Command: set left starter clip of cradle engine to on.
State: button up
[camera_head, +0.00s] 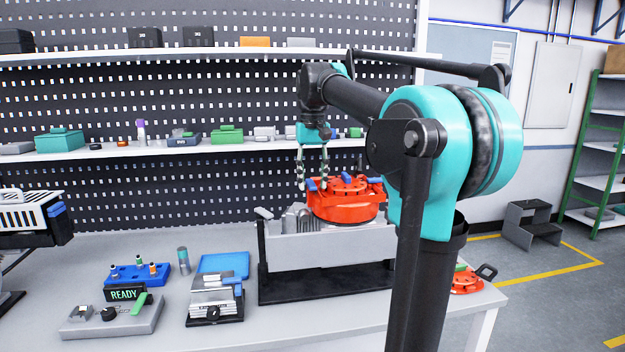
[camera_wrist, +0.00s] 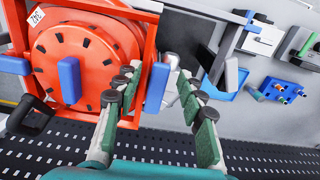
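The cradle engine shows an orange-red round starter housing (camera_head: 345,205) on a grey block (camera_head: 325,247) in a black cradle. In the wrist view the housing (camera_wrist: 88,28) fills the left side, with a blue clip (camera_wrist: 157,87) at its right edge. This clip is on the engine's left side in the head view (camera_head: 311,184). More blue pieces show on the disc (camera_wrist: 69,81) and at the far side (camera_wrist: 15,65). My gripper (camera_head: 312,174) is above the left part of the housing, fingers pointing down. It is open, with one finger either side of the edge clip; contact cannot be told.
A blue tray (camera_head: 224,264), a blue block with pegs (camera_head: 137,275), a grey box with a READY display (camera_head: 125,292) and a metal part (camera_head: 214,300) stand left of the cradle. A shelf (camera_head: 190,148) hangs behind. An orange part (camera_head: 466,281) lies at the right edge.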

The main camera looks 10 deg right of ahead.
grip_shut()
jog(key=shift+a+m, duration=0.1)
jog(key=shift+m, duration=0.2)
jog(key=m, duration=0.3)
jog(key=shift+w+a+m, duration=0.1)
jog(key=shift+a+m, duration=0.2)
jog(key=shift+a, duration=0.1)
jog(key=m, duration=0.4)
jog(key=w+a+m, duration=0.1)
jog(key=m, duration=0.4)
jog(key=w+m, duration=0.1)
jog(key=m, duration=0.3)
jog(key=shift+w+a+m, duration=0.2)
jog(key=shift+a+m, duration=0.1)
